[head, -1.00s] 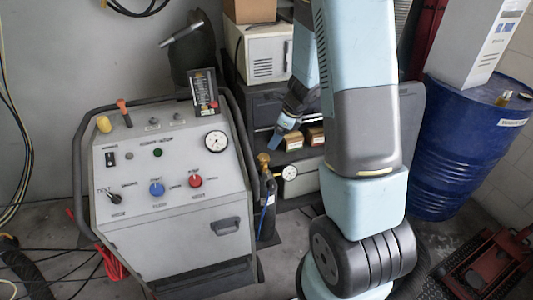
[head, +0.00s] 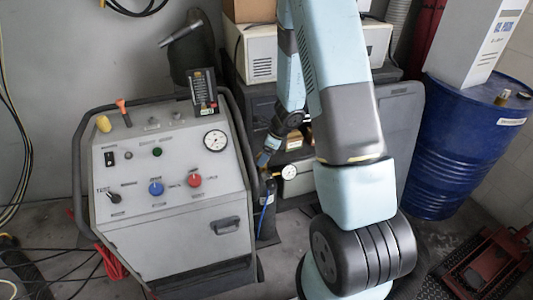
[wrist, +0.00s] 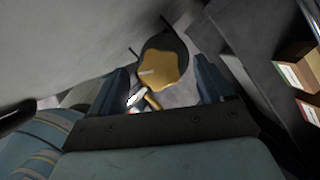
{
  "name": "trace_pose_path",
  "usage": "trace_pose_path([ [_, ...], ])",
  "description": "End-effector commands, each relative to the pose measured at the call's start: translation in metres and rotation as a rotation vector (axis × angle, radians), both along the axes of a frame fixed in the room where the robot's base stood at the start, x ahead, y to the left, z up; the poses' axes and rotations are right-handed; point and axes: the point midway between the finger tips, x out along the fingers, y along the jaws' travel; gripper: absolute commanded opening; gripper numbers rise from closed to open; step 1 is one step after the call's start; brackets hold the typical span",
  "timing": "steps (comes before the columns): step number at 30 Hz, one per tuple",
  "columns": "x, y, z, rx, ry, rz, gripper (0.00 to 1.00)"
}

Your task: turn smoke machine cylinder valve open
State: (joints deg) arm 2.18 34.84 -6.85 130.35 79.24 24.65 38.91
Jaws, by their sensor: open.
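The smoke machine (head: 175,220) is a grey cabinet on the left in the head view, with knobs and a gauge. The dark cylinder (head: 267,218) stands against its right side. Its brass-yellow valve handwheel (wrist: 163,69) lies ahead between my fingers in the wrist view, with visible gaps on both sides. My gripper (head: 264,158) is open and empty, pointing down right above the cylinder's top. It also shows in the wrist view (wrist: 163,82). In the head view the gripper mostly hides the valve.
A round gauge (head: 289,172) sits just right of the cylinder top. Small boxes (wrist: 297,75) stand close on the right in the wrist view. The cabinet's black tube frame (head: 240,135) runs close on the left. A blue drum (head: 455,150) stands far right.

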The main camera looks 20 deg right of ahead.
Motion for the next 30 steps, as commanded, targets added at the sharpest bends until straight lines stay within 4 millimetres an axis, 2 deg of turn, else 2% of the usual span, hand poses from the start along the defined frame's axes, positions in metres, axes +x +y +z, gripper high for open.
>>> trace_pose_path([
  [4, 0.0, 0.0, 0.0001, 0.0, 0.0, 0.0, 0.79],
  [21, 0.0001, -0.0008, 0.0003, 0.0, 0.0, -0.002, 0.25],
  [22, 0.0002, -0.0056, 0.0002, 0.0, 0.0, -0.004, 0.25],
  [30, 0.0012, -0.0031, 0.0004, 0.0, -0.001, 0.039, 0.24],
])
